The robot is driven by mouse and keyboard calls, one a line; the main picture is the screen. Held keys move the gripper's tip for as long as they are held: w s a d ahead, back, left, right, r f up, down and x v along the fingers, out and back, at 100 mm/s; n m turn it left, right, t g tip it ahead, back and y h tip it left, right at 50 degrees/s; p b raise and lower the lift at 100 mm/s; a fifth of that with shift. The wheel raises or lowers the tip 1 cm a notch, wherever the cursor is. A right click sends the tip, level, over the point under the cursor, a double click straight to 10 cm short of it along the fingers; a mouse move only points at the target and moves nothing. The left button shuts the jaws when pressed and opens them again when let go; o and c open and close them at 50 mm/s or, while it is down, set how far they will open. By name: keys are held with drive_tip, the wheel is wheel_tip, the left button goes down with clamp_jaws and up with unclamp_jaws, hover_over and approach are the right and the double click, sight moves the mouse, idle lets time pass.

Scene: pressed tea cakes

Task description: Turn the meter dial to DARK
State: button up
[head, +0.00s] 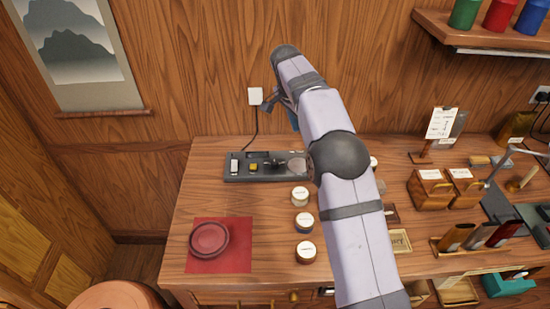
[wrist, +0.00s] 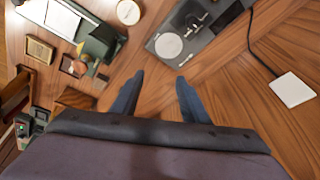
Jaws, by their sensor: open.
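The meter (head: 236,179) is a long dark grey panel at the back of the table, partly behind my arm in the head view. It carries a black dial (head: 274,162), a yellow button, a white switch and a pale round disc. In the wrist view the meter (wrist: 158,45) is at the top, with the black dial (wrist: 195,22) beside the pale disc. The dial's markings are too small to read. My gripper (wrist: 156,82) is open and empty, above and apart from the meter near the back wall. In the head view it is mostly hidden by my arm.
A white wall box (head: 255,96) has a black cable running to the meter. Several lidded jars (head: 305,252) stand in front of the meter. A dark red dish (head: 209,239) sits on a red cloth (head: 234,262). Wooden boxes (head: 430,190) and a card stand are at the right.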

sight(274, 162)
drive_tip(key=s+a+f+n+y, duration=0.3)
drive_tip(key=a+f+n, duration=0.2)
drive_tip(key=f+n, duration=0.25)
drive_tip(key=w+n, duration=0.1)
drive_tip(key=n, duration=0.1)
drive_tip(key=w+a+n+t, duration=0.1)
drive_tip(key=n, duration=0.2)
drive_tip(key=w+f+n+y, duration=0.1)
drive_tip(key=n, duration=0.2)
drive_tip(key=shift+w+a+t, duration=0.25)
drive_tip(key=shift+a+t, duration=0.1)
drive_tip(key=shift+t, duration=0.05)
drive_tip(key=shift+p+x, duration=1.55)
drive_tip(key=shift+x, duration=2.1)
clamp_jaws()
